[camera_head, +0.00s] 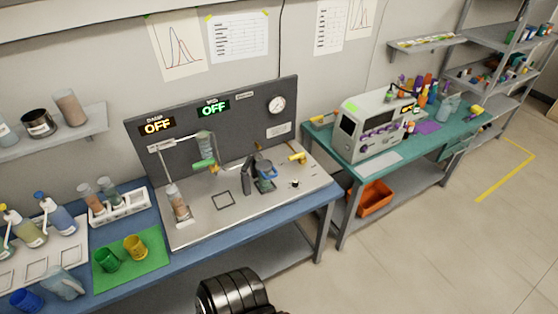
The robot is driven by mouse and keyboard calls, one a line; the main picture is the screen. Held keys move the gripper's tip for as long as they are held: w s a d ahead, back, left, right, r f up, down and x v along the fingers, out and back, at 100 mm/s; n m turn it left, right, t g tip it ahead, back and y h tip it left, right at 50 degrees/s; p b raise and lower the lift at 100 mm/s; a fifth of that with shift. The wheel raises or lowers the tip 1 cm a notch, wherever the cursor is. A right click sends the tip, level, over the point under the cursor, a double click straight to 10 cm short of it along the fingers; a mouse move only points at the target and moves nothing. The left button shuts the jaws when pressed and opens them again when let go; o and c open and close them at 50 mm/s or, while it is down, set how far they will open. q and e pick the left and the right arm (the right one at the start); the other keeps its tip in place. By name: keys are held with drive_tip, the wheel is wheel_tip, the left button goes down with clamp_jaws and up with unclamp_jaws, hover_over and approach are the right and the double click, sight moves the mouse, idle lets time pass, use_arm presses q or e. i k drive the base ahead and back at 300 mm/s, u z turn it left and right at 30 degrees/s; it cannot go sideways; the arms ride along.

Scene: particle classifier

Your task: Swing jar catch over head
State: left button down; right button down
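A bench rig with a dark upright panel (237,125) and a pale metal deck (222,225) stands on the blue bench. A clear jar (205,144) hangs or stands against the panel, with a green part (203,164) at its lower end. A jar with brown contents (178,204) stands at the deck's left, below a pale horizontal arm (161,147). A dark fixture with a blue part (267,172) stands right of the middle. I cannot tell which small part is the jar catch.
Both panel displays (212,108) read OFF. Green and yellow cups (135,247) stand on a green mat (153,272). Bottles (57,217) and jars crowd the bench's left. A teal bench (420,152) stands at right. Open floor (450,250) lies front right.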

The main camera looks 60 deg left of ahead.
sight(249, 160)
drive_tip(key=u, duration=0.25)
drive_tip(key=i, duration=0.75)
drive_tip(key=u, duration=1.2)
drive_tip(key=i, duration=0.6)
drive_tip(key=u, duration=0.65)
